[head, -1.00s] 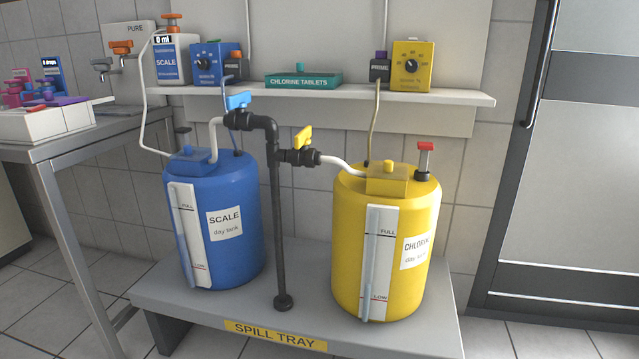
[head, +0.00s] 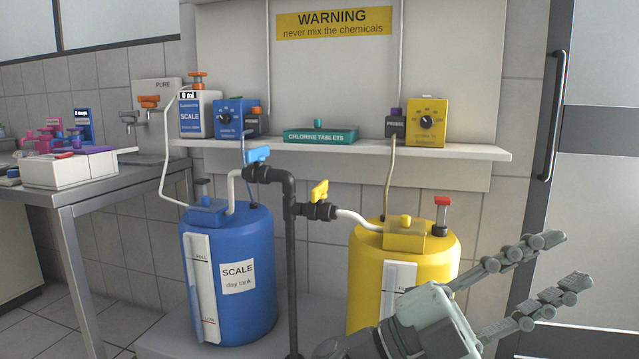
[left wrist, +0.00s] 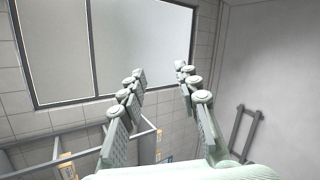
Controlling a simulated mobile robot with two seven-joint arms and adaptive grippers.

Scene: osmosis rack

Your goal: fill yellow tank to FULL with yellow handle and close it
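The yellow tank (head: 432,268) stands at the middle right of the head view, its lower part hidden behind my left gripper. Its level gauge (head: 397,285) is partly covered, so I cannot tell the level. The yellow handle (head: 320,191) sits on a black valve left of the tank, tilted upward; a white hose runs from the valve to the tank's top. My left gripper (head: 552,273) is in front of and right of the tank, fingers apart, empty, pointing right. The left wrist view also shows it open (left wrist: 160,82). My right gripper is not in view.
A blue SCALE tank (head: 228,268) with a blue handle (head: 257,154) stands left of the black pipe (head: 290,250). A shelf (head: 350,150) above holds dosing boxes and a chlorine tablets box (head: 321,135). A side table (head: 68,190) is at left.

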